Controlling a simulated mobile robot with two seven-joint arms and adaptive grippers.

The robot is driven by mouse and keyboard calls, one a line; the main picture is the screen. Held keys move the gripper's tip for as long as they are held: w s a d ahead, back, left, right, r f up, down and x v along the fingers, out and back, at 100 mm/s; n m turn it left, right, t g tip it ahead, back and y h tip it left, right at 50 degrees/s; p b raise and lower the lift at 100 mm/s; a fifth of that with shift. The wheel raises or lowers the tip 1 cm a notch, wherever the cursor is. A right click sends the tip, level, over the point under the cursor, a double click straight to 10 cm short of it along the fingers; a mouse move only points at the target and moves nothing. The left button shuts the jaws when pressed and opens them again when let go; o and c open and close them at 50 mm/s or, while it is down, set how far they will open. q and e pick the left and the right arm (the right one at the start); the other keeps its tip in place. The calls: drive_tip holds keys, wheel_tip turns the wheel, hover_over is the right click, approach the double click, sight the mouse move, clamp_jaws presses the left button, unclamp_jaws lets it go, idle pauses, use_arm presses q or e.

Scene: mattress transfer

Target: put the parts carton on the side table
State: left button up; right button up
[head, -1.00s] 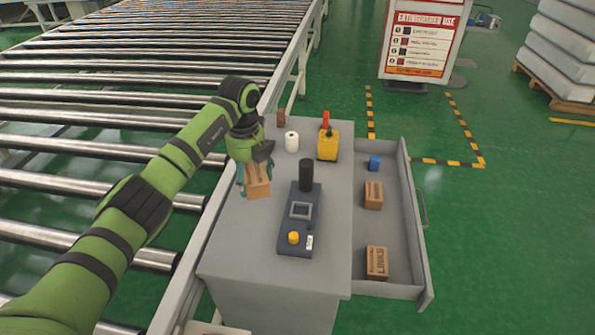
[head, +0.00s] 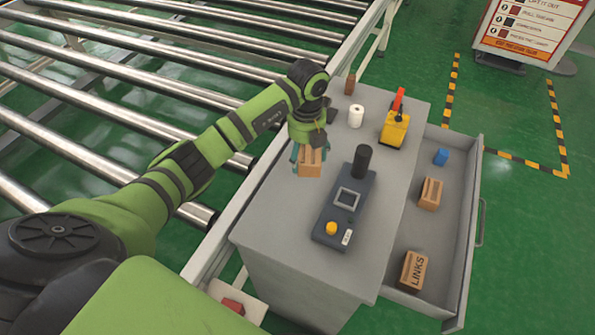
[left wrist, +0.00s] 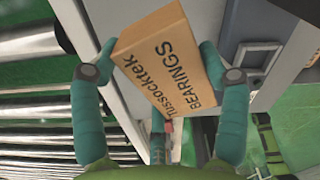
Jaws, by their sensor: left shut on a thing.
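My left gripper (head: 310,155) is shut on a brown carton (head: 310,168), over the left part of the grey table top (head: 285,205). In the left wrist view the carton (left wrist: 165,62) reads "Tussocktek Bearings" and sits tilted between the two teal fingers. I cannot tell whether its underside touches the top. The table has an open drawer (head: 466,235) on its right side. Two other cartons lie in the drawer: a plain-looking one (head: 430,194) and one marked "LINKS" (head: 413,270). My right gripper is not in view.
A dark device (head: 340,212) with a black cylinder stands right of the held carton. A white roll (head: 355,116), a yellow tool (head: 394,128) and a small brown block (head: 350,84) stand toward the back. A roller conveyor (head: 150,75) runs along the left.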

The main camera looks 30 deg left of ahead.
sight(294, 188)
use_arm(q)
drive_tip(key=s+f, duration=0.1)
drive_tip(key=s+f+p, duration=0.1)
drive_tip(key=s, duration=0.1)
drive_tip(key=shift+s+a+f, duration=0.15)
drive_tip(key=shift+s+a, duration=0.15)
drive_tip(key=shift+a, duration=0.1)
drive_tip(key=shift+s+f, duration=0.15)
drive_tip(key=shift+s, duration=0.05)
drive_tip(key=shift+s+f+p, duration=0.1)
drive_tip(key=shift+f+p, duration=0.2)
wheel_tip(294, 188, down, 4)
drive_tip(key=shift+r+p, duration=0.2)
drive_tip(key=shift+p, duration=0.2)
drive_tip(key=o, duration=1.4)
drive_tip(key=shift+f, duration=0.1)
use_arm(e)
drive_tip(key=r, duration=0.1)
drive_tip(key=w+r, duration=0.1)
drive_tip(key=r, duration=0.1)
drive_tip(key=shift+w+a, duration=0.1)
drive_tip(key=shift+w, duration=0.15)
